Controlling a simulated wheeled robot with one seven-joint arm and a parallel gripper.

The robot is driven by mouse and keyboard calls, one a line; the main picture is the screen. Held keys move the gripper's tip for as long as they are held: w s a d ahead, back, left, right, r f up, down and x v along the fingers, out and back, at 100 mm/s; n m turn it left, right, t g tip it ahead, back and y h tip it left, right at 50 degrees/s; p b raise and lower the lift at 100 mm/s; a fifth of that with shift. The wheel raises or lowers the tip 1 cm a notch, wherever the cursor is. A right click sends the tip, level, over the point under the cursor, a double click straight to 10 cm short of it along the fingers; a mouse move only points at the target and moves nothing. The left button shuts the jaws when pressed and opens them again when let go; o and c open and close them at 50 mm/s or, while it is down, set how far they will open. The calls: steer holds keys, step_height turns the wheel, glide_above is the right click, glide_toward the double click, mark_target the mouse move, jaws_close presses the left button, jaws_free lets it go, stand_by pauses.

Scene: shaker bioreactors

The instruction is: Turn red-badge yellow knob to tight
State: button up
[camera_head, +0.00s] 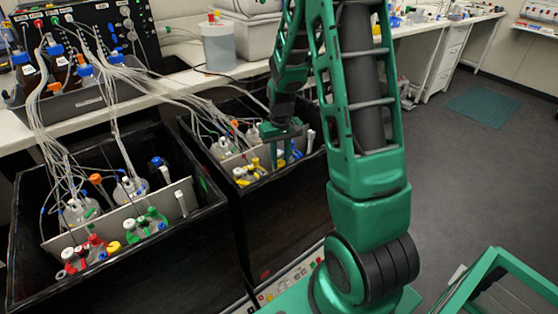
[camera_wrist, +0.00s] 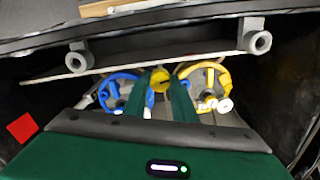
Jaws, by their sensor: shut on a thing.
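A yellow knob (camera_wrist: 160,79) shows between the fingertips of my gripper (camera_wrist: 162,76) in the wrist view. The green fingers are closed on its sides and hide part of it. In the head view my gripper (camera_head: 281,152) reaches down into the right black box (camera_head: 240,215); I cannot make out the held knob there. A red square badge (camera_wrist: 22,127) shows at the left in the wrist view. No tight or loose mark on the knob is readable.
A blue ring-shaped holder (camera_wrist: 122,92) lies left of the fingers and a yellow one (camera_wrist: 209,88) right of them. A pale plate (camera_wrist: 130,62) with grey tube ends lies just beyond. Tubing (camera_head: 175,90) runs to both boxes. The left box (camera_head: 120,255) holds several capped vessels.

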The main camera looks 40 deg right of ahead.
steer(key=m, duration=0.4)
steer(key=shift+m, duration=1.8)
steer(key=shift+w+m, duration=0.1)
steer(key=shift+m, duration=0.2)
steer(key=o, duration=1)
steer(key=shift+o, duration=0.2)
steer(key=shift+r, duration=0.1)
step_height(320, 180, up, 11)
steer(key=shift+f, duration=0.2)
